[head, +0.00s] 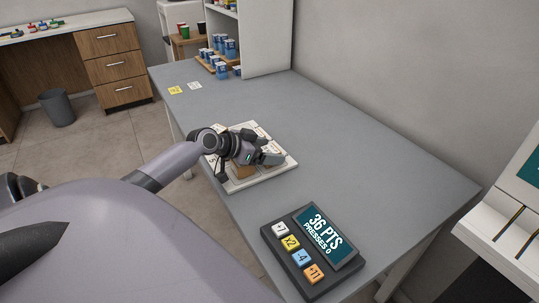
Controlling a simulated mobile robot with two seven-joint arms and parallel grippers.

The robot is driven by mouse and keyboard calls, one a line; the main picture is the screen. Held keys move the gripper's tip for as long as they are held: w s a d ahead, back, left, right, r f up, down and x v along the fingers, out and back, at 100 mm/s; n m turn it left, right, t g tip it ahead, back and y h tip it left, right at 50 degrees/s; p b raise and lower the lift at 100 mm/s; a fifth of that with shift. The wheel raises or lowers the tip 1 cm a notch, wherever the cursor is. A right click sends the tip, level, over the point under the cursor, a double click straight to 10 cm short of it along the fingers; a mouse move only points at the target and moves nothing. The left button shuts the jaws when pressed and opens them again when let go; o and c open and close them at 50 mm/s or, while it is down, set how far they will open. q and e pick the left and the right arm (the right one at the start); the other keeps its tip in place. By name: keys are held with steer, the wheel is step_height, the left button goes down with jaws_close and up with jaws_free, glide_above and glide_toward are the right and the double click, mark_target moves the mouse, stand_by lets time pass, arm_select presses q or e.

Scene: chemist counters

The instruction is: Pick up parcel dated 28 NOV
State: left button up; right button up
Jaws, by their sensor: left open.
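A white tray (272,175) lies on the grey counter (345,150) and is split into sections. A brown parcel (243,171) shows in it, partly hidden behind my gripper. No date can be read on the parcel, and other contents are covered by my arm. My left gripper (273,158) is over the tray, with its fingers pointing right. It is open, and no held thing shows. Whether it touches anything cannot be told. My right gripper is not in view.
A keypad device (312,250) reading "36 PTS PRESSES 0" lies at the counter's near end. A yellow note (175,90) and a white note (194,86) lie at the far end, near blue jars (222,70). The counter right of the tray is clear.

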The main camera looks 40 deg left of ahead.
arm_select(q)
steer(key=shift+w+d+f, duration=0.15)
steer(key=shift+w+f, duration=0.1)
steer(key=shift+w, duration=0.2)
steer(key=shift+c, duration=0.3)
steer(key=c, duration=1)
steer(key=shift+r, duration=0.15)
